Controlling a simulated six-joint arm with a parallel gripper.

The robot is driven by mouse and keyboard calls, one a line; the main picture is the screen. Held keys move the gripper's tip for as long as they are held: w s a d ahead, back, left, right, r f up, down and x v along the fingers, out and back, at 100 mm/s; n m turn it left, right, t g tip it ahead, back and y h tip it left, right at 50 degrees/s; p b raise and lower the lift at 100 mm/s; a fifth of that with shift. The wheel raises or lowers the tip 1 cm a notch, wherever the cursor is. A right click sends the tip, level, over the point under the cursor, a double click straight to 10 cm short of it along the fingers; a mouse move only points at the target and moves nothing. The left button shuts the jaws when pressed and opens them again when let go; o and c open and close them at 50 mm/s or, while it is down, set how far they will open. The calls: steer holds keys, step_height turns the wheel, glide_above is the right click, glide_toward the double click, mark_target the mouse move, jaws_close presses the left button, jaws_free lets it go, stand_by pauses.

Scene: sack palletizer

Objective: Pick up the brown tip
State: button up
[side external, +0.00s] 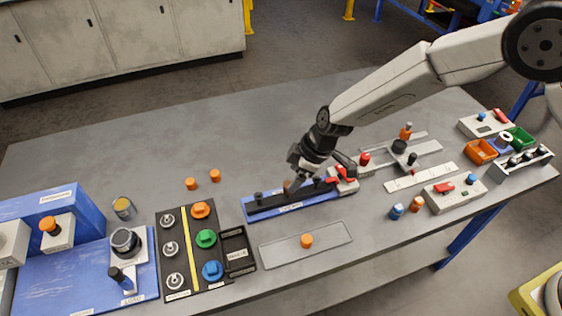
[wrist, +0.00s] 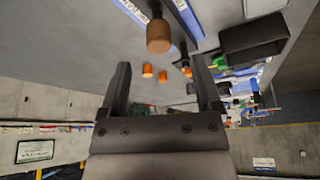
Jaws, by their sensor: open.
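The brown tip (wrist: 158,38) is a short cylinder, large in the wrist view just beyond the fingertips and between their lines. In the side external view the brown tip (side external: 287,186) is a small patch above the black bar of the blue fixture (side external: 247,212), partly hidden by my gripper. My gripper (wrist: 161,66) is open, with clear space between its two fingers. In the side external view my gripper (side external: 300,172) is low over the fixture, beside the tip. I cannot tell whether a finger touches the tip.
Two orange cylinders (side external: 203,179) stand on the open table behind the fixture. A grey plate (side external: 275,252) with an orange cylinder (side external: 306,240) lies in front. A black tray (side external: 166,213) with coloured knobs is to the left. Rails and a red-marked block (side external: 345,183) crowd the right.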

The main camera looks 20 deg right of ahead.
mark_target(288, 184)
steer(key=shift+x, duration=1.8)
jaws_close()
